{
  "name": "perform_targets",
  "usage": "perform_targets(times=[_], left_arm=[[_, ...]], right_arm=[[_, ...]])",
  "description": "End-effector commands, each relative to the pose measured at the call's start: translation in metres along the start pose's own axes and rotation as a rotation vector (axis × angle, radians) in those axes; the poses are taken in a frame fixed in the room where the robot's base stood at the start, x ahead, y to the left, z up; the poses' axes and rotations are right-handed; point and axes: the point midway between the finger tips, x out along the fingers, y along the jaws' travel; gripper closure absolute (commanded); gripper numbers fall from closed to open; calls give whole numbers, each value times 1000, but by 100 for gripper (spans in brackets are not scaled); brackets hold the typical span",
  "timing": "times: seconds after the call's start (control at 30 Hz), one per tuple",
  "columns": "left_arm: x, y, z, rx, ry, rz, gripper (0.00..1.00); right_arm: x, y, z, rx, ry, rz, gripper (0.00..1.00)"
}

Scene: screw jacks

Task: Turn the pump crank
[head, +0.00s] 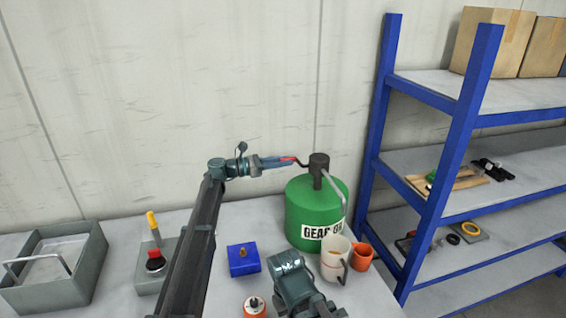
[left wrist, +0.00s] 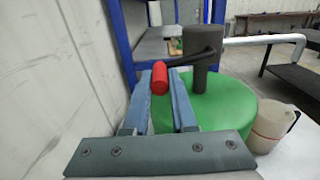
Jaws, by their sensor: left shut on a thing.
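A green drum (head: 315,212) labelled for gear oil stands on the table, with a dark pump head (head: 319,161) on top. A bent black crank arm reaches left from the pump and ends in a red handle (head: 288,159). My left gripper (head: 280,161) comes in from the left and is shut on this red handle. In the left wrist view the red handle (left wrist: 160,78) sits between the two blue fingers (left wrist: 166,88). A grey spout pipe (head: 334,188) runs down from the pump towards a white jug (head: 332,268) beside the drum. My right gripper's fingers do not show.
An orange cup (head: 362,257) stands right of the jug. A blue block (head: 243,265) and a small orange-and-white item (head: 254,309) are in front. A grey tray (head: 85,276) and a grey box with a lever (head: 150,278) are left. A blue shelf rack (head: 463,120) stands right.

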Motion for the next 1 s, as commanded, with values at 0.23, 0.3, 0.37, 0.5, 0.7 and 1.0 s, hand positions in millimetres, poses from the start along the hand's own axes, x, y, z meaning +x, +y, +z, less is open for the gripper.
perform_targets(times=[0.23, 0.3, 0.37, 0.5, 0.7, 1.0], left_arm=[[0, 0, 0, 0, 0, 1, 100], [0, 0, 0, 0, 0, 1, 100], [0, 0, 0, 0, 0, 1, 100], [0, 0, 0, 0, 0, 1, 100], [0, 0, 0, 0, 0, 1, 100], [-1, -2, -11, -96, 0, 1, 100]], right_arm=[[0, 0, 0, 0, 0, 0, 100], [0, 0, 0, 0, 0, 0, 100], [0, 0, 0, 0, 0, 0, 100], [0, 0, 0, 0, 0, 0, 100], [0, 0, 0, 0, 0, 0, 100], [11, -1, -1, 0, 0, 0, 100]])
